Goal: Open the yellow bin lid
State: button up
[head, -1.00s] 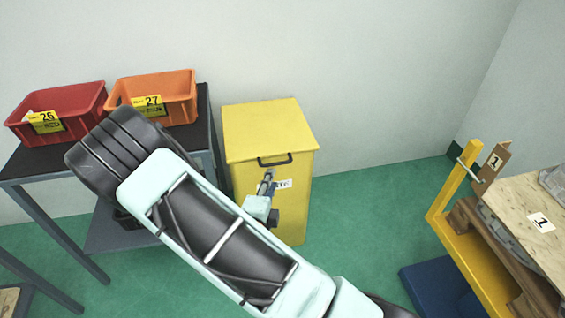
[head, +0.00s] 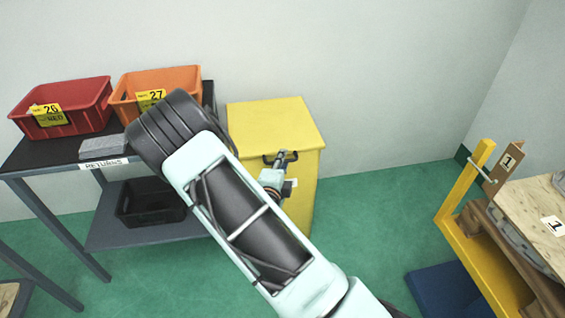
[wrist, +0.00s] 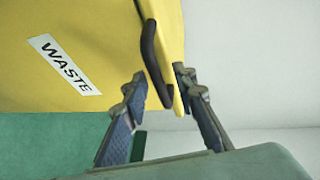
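The yellow bin (head: 302,200) stands against the wall with its lid (head: 275,122) lying closed on top. A dark handle (head: 267,160) sits at the lid's front edge; it also shows in the wrist view (wrist: 150,58). A WASTE label (wrist: 64,64) is on the bin's front. My gripper (head: 282,156) is at the handle. In the wrist view my gripper (wrist: 160,74) is open, with one finger on each side of the handle and the lid's edge. I see gaps and cannot tell whether either finger touches. My arm covers part of the bin's front in the head view.
A dark table (head: 55,152) at left carries a red bin (head: 75,125), an orange bin (head: 185,83) and a grey block (head: 103,147). A black crate (head: 150,203) sits on its lower shelf. A yellow frame (head: 465,180) stands at right.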

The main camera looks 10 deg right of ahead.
grip_shut()
jog(key=shift+r, duration=0.15)
